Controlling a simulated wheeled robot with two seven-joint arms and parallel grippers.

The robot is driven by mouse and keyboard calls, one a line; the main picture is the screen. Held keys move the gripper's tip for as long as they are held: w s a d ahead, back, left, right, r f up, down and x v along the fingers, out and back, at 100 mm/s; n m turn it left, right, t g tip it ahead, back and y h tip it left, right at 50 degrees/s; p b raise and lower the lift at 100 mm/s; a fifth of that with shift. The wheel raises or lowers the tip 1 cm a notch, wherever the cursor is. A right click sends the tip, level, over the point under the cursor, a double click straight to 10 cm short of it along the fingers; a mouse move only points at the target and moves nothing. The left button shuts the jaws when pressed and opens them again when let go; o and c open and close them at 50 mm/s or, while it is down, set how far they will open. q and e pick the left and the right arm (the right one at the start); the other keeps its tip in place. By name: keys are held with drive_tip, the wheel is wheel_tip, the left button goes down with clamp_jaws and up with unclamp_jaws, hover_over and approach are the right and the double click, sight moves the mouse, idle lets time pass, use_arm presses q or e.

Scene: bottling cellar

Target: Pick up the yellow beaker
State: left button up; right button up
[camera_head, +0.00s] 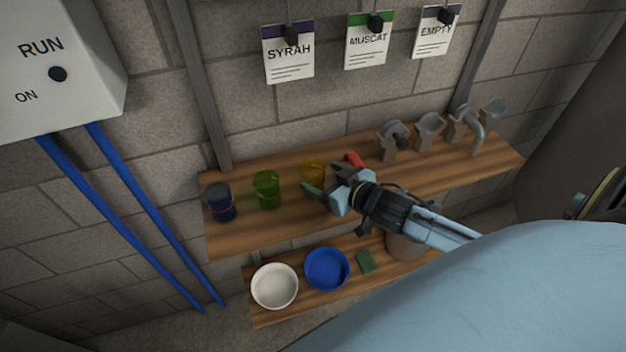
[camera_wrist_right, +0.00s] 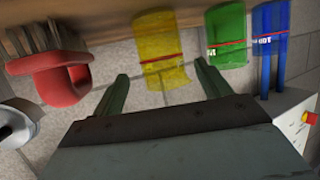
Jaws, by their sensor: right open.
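The yellow beaker (camera_head: 314,171) stands on the upper wooden shelf in the head view, just right of the green beaker (camera_head: 267,189). In the right wrist view the yellow beaker (camera_wrist_right: 162,50) is see-through with a red line around it. My right gripper (camera_head: 324,179) is open and empty. Its fingers (camera_wrist_right: 158,85) point at the yellow beaker, which shows ahead of and between them. I cannot tell whether a finger touches it. My left gripper is in neither view.
A dark blue beaker (camera_head: 220,203) stands at the shelf's left end. A red-handled brush (camera_wrist_right: 62,78) is close on the other side of the yellow beaker. Grey metal fittings (camera_head: 428,130) stand farther right. Bowls (camera_head: 275,287) sit on the lower shelf, and a stone wall is behind.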

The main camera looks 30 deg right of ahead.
sight(306, 170)
drive_tip(key=shift+a+x, duration=0.2)
drive_tip(key=shift+x, duration=2.75)
drive_tip(key=shift+r, duration=0.1)
drive_tip(key=c, duration=1.1)
